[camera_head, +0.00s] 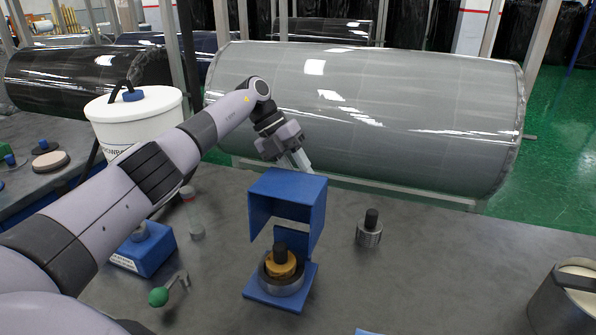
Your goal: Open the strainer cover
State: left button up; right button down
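A blue bracket-like stand (288,186) stands on the grey bench in the middle of the picture. I cannot tell for sure which part is the strainer cover. My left gripper (300,163) is above and behind the stand's top edge, its fingers pointing down. The stand partly hides the fingertips, and I see nothing between them. My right gripper is out of view.
A metal cylinder with a black knob (369,230) stands right of the stand. A white lidded bucket (135,116), a blue block (143,250) and a green-knobbed handle (159,296) are at left. A metal pot (562,308) stands at lower right. A large wrapped roll (400,110) lies behind.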

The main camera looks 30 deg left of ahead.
pick_arm(q)
jog(key=o, duration=0.4)
jog(key=shift+o, duration=0.2)
jog(key=shift+r, duration=0.1)
jog(key=v, duration=0.7)
jog(key=shift+b, duration=0.4)
